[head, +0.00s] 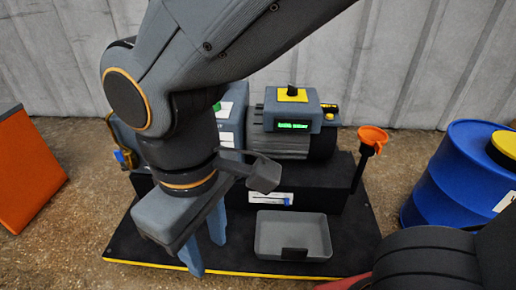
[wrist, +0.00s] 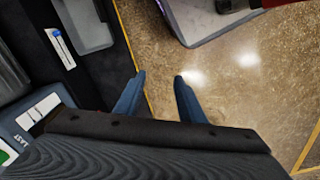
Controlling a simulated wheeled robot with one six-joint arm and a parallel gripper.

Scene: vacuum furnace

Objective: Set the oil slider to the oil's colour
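The slider plate (head: 270,198), a white strip with a thin blue line and a small dark blue mark towards its right, is on the front of the dark pump base. It also shows in the wrist view as a white strip (wrist: 62,49) with blue at its upper end. I cannot read its scale. My gripper (head: 206,258) is open and empty, fingers pointing down, left of the strip and apart from it. In the wrist view its two blue fingers (wrist: 159,80) stand apart over the plinth edge and floor. The oil's colour cannot be made out clearly.
A grey tray (head: 292,254) sits below the strip. The grey motor (head: 285,144) carries a lit green display (head: 293,125). An orange funnel (head: 373,136) stands right, beside a blue drum (head: 445,180). An orange panel (head: 28,170) is left. My arm hides part of the machine.

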